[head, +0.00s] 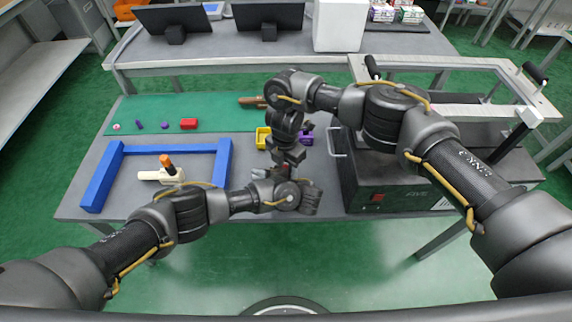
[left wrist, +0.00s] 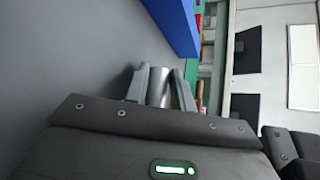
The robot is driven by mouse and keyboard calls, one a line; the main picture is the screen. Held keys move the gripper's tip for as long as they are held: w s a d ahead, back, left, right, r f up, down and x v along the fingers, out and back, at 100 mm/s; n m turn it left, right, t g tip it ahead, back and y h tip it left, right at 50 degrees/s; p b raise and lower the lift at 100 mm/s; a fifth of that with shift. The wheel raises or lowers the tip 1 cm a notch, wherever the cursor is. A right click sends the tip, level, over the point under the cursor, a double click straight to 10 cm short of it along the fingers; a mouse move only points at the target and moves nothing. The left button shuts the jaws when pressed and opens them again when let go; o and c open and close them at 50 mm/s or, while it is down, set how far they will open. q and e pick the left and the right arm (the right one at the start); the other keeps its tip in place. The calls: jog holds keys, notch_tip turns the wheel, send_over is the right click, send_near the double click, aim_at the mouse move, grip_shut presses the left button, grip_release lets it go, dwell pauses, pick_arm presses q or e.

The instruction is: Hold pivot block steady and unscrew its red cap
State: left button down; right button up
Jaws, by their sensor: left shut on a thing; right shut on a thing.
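My left gripper (head: 266,174) is low over the near part of the table, in front of my right gripper. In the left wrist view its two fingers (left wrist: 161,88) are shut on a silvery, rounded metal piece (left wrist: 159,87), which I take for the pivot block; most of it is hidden. My right gripper (head: 287,158) points down from above, close to the left one. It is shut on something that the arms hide. I cannot make out the red cap clearly in either view.
A blue frame (head: 222,160) stands left, with a cream piece with an orange knob (head: 166,162) inside it. A red block (head: 188,124) lies on the green mat (head: 215,113). A black machine (head: 400,190) blocks the right.

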jog(key=shift+r, duration=0.15)
jog(key=shift+r, duration=0.85)
jog(key=shift+r, duration=0.1)
jog(key=shift+r, duration=1.4)
pick_arm(q)
jog(key=c, duration=1.2)
grip_release()
jog(key=shift+o, duration=0.5)
jog(key=shift+f, duration=0.1)
jog(key=shift+s+f, duration=0.1)
jog(key=shift+s, duration=0.05)
